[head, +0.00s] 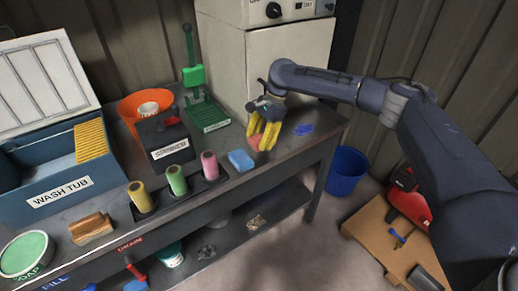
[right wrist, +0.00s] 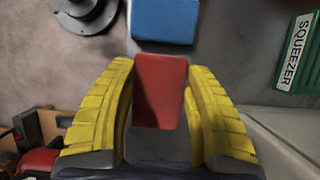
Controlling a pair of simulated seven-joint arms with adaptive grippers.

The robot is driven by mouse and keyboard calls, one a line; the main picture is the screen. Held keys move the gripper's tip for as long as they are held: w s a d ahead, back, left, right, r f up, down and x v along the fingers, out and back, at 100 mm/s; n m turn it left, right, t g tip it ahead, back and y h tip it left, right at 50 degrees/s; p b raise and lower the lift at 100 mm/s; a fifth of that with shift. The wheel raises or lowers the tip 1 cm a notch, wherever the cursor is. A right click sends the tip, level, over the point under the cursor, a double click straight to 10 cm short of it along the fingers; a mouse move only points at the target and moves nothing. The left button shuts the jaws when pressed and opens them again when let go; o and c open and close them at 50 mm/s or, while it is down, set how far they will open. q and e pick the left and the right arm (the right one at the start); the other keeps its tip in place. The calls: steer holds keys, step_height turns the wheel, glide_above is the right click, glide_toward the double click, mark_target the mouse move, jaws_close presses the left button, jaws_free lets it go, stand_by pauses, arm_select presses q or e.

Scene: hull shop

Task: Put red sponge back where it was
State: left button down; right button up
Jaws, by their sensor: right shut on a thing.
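The red sponge (right wrist: 160,92) is between the yellow fingers of my right gripper (right wrist: 160,110), which is shut on it. In the head view the right gripper (head: 264,133) points down over the right end of the bench, and only part of the red sponge (head: 257,142) shows. I cannot tell whether the sponge touches the bench top. A blue sponge (head: 241,160) lies just left of the gripper, and it shows ahead of the fingers in the right wrist view (right wrist: 166,20). My left gripper is not in view.
A dark blue item (head: 303,129) lies right of the gripper, near the bench's end. A green squeezer (head: 207,113) stands behind left. Coloured rollers (head: 177,180), a black labelled box (head: 167,142) and a wash tub (head: 62,186) fill the left. A blue bucket (head: 346,172) stands on the floor.

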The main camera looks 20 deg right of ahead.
mark_target(259, 155)
steer(key=shift+f, duration=2.15)
steer(key=o, duration=1.1)
steer(key=shift+f, duration=0.1)
steer(key=v, duration=1.2)
steer(key=shift+a, duration=0.1)
